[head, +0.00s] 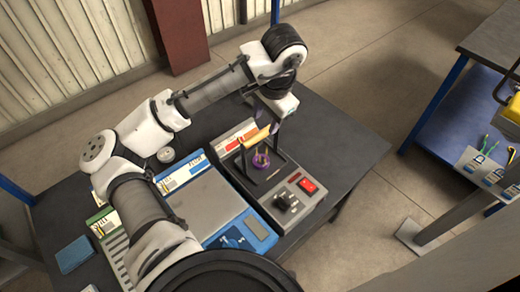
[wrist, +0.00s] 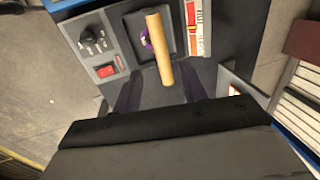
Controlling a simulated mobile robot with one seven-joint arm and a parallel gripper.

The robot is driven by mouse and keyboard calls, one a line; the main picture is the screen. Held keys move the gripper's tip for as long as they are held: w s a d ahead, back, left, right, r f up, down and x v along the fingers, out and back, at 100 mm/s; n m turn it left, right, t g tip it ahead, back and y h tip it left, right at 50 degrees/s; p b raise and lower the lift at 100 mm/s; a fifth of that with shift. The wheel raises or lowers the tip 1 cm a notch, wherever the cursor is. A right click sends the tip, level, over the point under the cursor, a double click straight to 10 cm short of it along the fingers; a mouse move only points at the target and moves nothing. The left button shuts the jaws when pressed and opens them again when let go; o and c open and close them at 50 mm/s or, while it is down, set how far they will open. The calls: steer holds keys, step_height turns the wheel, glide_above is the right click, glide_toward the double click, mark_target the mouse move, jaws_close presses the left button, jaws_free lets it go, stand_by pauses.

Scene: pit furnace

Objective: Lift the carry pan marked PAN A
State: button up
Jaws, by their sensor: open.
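A small carry pan with a pale wooden bar handle (head: 258,137) sits in the dark recess of a grey unit on the table. The handle also shows in the wrist view (wrist: 158,48), standing over a purple item (wrist: 146,41) in the recess. The purple item (head: 260,161) is below the handle in the head view. I cannot read a PAN A mark. My gripper (head: 275,121) is above the far end of the handle. In the wrist view my gripper (wrist: 160,87) is open, with dark fingers either side of the handle's near end. I cannot tell whether they touch it.
The grey unit carries a black knob (head: 286,200) and a red switch (head: 307,185). A blue-edged flat grey device (head: 207,203) lies left of it. The table's right part (head: 345,150) is clear. A blue-framed bench (head: 450,125) stands at the right.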

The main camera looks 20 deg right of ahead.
mark_target(262, 132)
steer(key=shift+w+a+f+p, duration=0.1)
steer(key=shift+w+f+p, duration=0.2)
steer(key=shift+f, duration=1.05)
steer(key=shift+w+f+p, duration=0.15)
steer(key=shift+w+f, duration=0.2)
steer(key=shift+f, duration=1)
steer(key=shift+w+a+f+p, duration=0.1)
steer(key=shift+w+f+p, duration=0.2)
steer(key=shift+f, duration=1.05)
jaws_close()
